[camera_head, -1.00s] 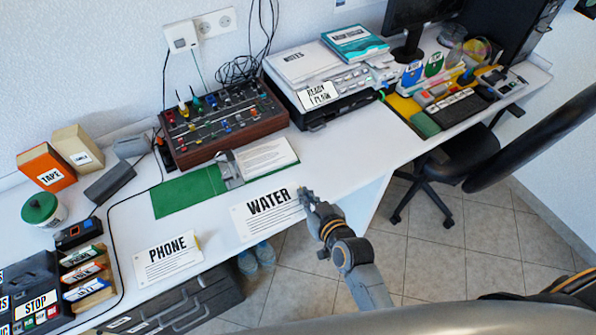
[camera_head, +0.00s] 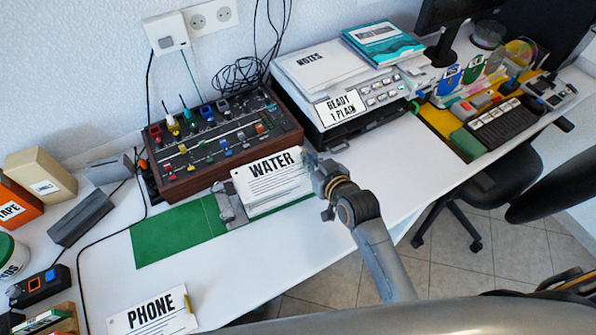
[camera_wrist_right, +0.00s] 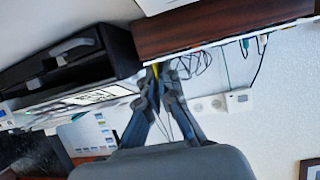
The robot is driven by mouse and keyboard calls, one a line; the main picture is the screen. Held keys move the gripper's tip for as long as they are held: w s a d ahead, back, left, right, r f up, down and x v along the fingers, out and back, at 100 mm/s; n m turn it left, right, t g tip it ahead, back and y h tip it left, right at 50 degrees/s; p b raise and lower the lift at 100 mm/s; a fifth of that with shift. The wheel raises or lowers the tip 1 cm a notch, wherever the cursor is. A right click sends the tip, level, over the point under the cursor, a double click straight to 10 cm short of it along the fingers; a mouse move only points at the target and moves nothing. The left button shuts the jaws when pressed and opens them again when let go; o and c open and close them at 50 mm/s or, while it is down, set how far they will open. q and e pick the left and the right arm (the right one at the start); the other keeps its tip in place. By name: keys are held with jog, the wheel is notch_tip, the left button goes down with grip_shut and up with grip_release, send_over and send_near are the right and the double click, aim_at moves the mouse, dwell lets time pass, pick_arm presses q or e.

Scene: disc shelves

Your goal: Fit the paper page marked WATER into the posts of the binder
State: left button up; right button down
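The white paper page marked WATER (camera_head: 272,182) is above the right half of the green binder (camera_head: 178,236). Its left edge is close to the grey post mechanism (camera_head: 230,204); I cannot tell whether its holes meet the posts. My right gripper (camera_head: 309,165) is shut on the page's right edge. In the right wrist view the fingers (camera_wrist_right: 160,74) are close together, and the page is hard to make out. The page hides the sheets on the binder's right side. My left gripper is in neither view.
A mixer with wooden sides (camera_head: 220,142) stands right behind the binder. A printer (camera_head: 340,90) is at the back right. The PHONE page (camera_head: 153,314) lies at the front left. The desk right of the binder (camera_head: 395,155) is clear.

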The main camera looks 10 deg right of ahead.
jog(key=shift+s+f, duration=0.1)
jog(key=shift+f, duration=2.95)
jog(key=c, duration=1.5)
grip_release()
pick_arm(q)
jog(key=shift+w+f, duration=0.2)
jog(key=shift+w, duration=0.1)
